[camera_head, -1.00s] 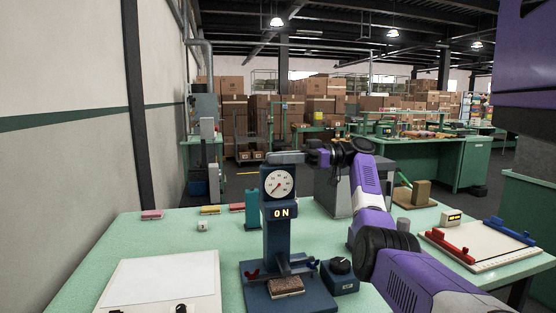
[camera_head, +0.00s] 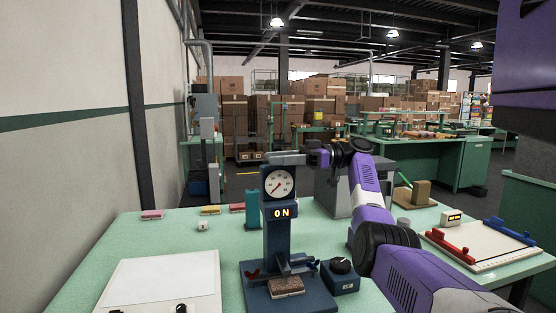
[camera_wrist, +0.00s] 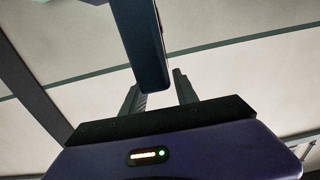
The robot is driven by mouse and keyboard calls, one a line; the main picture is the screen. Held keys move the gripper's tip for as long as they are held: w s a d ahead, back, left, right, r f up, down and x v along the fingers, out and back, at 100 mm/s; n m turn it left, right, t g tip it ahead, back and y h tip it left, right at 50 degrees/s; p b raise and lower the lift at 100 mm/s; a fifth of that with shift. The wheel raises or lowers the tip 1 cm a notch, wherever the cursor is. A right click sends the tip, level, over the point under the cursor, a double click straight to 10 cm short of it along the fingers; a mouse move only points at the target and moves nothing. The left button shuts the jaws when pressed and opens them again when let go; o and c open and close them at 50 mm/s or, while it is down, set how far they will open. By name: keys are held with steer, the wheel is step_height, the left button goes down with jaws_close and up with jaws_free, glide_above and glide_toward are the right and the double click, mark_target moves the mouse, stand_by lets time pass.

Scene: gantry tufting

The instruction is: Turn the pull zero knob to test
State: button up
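The box's label is too small to read. My gripper (camera_head: 290,158) is at the top of the tester's column, well above the knob. In the wrist view my gripper (camera_wrist: 158,85) has its fingers apart, with nothing seen held. A dark blue upright (camera_wrist: 140,40) shows close by; contact cannot be told.
A brown sample (camera_head: 286,286) lies on the tester's base. A white panel (camera_head: 165,283) is at the front left. A grey block (camera_head: 334,190) stands behind my arm. A white board with red and blue bars (camera_head: 485,246) lies at the right.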

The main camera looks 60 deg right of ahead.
steer(key=v, duration=0.7)
steer(key=shift+s+d+b, duration=0.25)
steer(key=shift+s+b, duration=0.05)
steer(key=shift+b, duration=0.05)
stand_by(0.4)
